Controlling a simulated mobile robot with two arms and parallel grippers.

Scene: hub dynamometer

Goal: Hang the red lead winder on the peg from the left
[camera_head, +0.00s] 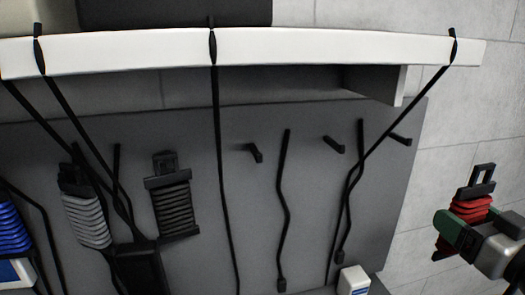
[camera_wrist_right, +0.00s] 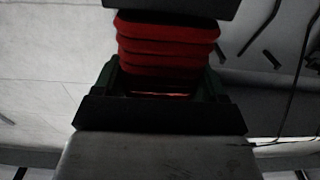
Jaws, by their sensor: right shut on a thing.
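The red lead winder (camera_head: 470,210) is at the right of the head view, with red windings and a black slotted handle at its top. My right gripper (camera_head: 480,228) is shut on it and holds it in the air, right of the grey panel (camera_head: 385,215). In the right wrist view the red windings (camera_wrist_right: 168,45) stand between the jaws (camera_wrist_right: 160,95). Three bare pegs show on the panel: a left one (camera_head: 255,152), a middle one (camera_head: 333,145) and a right one (camera_head: 400,139). My left gripper is out of view.
A blue winder (camera_head: 12,232), a grey winder (camera_head: 87,218) and a black winder (camera_head: 175,207) are at the left. Black cables (camera_head: 217,150) hang from a white rail (camera_head: 130,50) across the panel. A small white box (camera_head: 353,281) stands at the bottom.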

